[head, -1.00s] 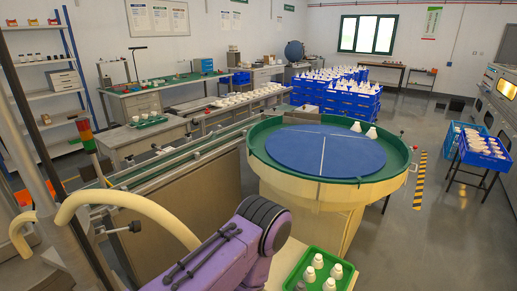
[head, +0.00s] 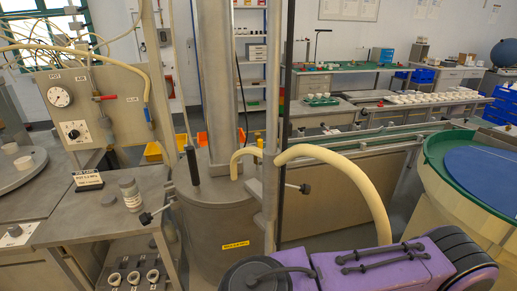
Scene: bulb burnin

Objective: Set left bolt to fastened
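A steel drum-like vessel (head: 222,222) with upright posts stands in the middle of the head view. A bolt with a dark knob (head: 147,218) sticks out at its left side. A similar bolt with a dark knob (head: 305,188) sticks out at its right side. I cannot tell from this distance whether either bolt is fastened. A purple arm link of mine crosses the bottom right. Neither of my grippers is in view.
A steel bench (head: 95,215) at left carries a grey jar (head: 130,194) and a small sign (head: 88,181). A gauge panel (head: 95,105) stands behind it. A cream hose (head: 345,165) arches right of the vessel. A green-rimmed round table (head: 435,150) is at right.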

